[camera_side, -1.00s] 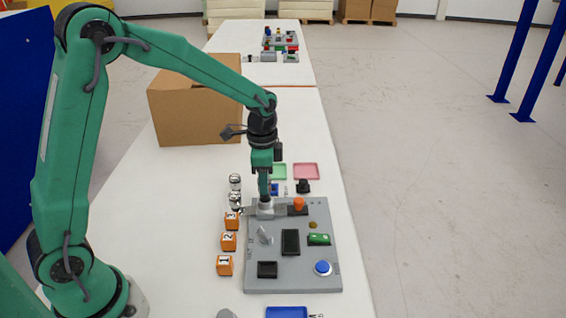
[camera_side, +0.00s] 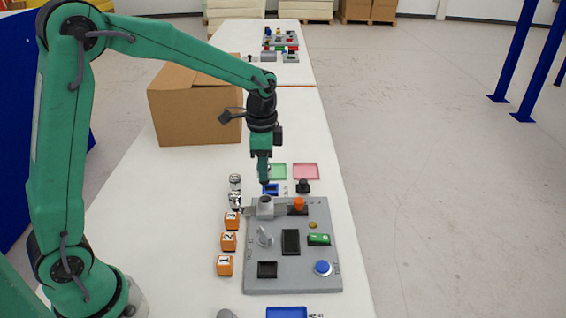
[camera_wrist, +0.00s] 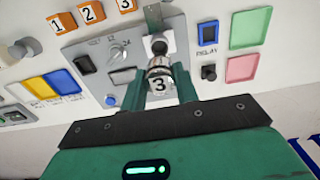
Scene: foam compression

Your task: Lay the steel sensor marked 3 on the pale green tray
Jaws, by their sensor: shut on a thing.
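My gripper (camera_wrist: 160,88) is shut on a steel sensor (camera_wrist: 159,76) with a black 3 on its front, seen in the wrist view. In the side view my gripper (camera_side: 264,181) hangs just above and behind the pale block (camera_side: 265,206) at the back left of the grey panel. The sensor is too small to make out there. The pale green tray (camera_side: 279,171) lies on the table just right of and beyond my gripper and looks empty. In the wrist view it is at the upper right (camera_wrist: 250,28).
A pink tray (camera_side: 306,171) lies right of the green one. A blue-framed relay spot (camera_side: 271,189) and a black knob (camera_side: 303,186) sit between the panel (camera_side: 262,283) and the trays. Silver cylinders (camera_side: 235,183) and orange numbered blocks (camera_side: 229,242) stand left. A cardboard box (camera_side: 195,110) stands behind.

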